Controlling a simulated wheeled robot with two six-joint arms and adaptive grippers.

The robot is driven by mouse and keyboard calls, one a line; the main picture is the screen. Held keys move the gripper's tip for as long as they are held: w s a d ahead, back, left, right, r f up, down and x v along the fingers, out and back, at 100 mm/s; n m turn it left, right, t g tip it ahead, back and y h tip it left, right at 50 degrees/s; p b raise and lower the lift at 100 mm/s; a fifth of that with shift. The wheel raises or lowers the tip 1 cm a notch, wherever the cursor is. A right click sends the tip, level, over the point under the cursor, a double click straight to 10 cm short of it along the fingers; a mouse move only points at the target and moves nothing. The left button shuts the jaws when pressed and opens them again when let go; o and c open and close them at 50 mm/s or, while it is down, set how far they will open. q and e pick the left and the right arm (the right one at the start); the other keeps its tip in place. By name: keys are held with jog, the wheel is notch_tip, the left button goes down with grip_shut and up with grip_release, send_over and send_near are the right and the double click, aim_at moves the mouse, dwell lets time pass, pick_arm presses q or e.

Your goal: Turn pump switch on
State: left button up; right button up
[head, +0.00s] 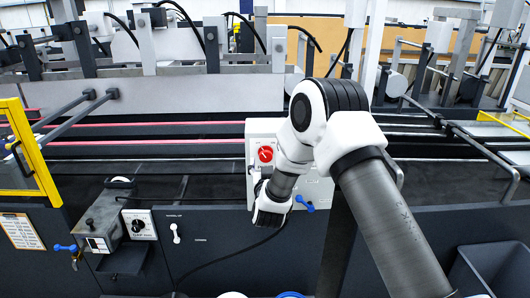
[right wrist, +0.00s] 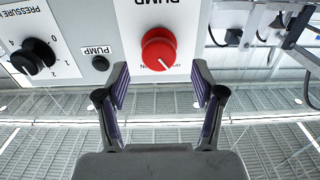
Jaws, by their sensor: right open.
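The pump switch (head: 265,154) is a round red knob on a light panel box (head: 258,129) in the middle of the head view. In the right wrist view the red knob (right wrist: 158,48) sits on a white plate marked PUMP, which appears upside down. A white pointer line on the knob points toward the lower right there. My right gripper (right wrist: 160,82) is open, its two fingers spread to either side just below the knob in that view. Nothing is between the fingers. In the head view my right gripper (head: 264,194) is below the knob, its fingertips partly hidden. My left gripper is not visible.
A black pressure dial (right wrist: 34,56) and a small black button (right wrist: 100,63) are beside the knob in the wrist view. A blue valve handle (head: 305,203) is right of my gripper. Another black knob (head: 138,226) and a yellow frame (head: 35,150) stand left.

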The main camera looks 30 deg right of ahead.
aim_at(266, 158)
jog(key=p+x, duration=0.1)
jog(key=x, duration=0.2)
jog(key=shift+w+d, duration=0.3)
jog(key=shift+w, duration=0.1)
jog(key=shift+a, duration=0.1)
jog(key=c, duration=1.1)
jog(key=shift+c, duration=0.2)
jog(key=shift+f, duration=0.1)
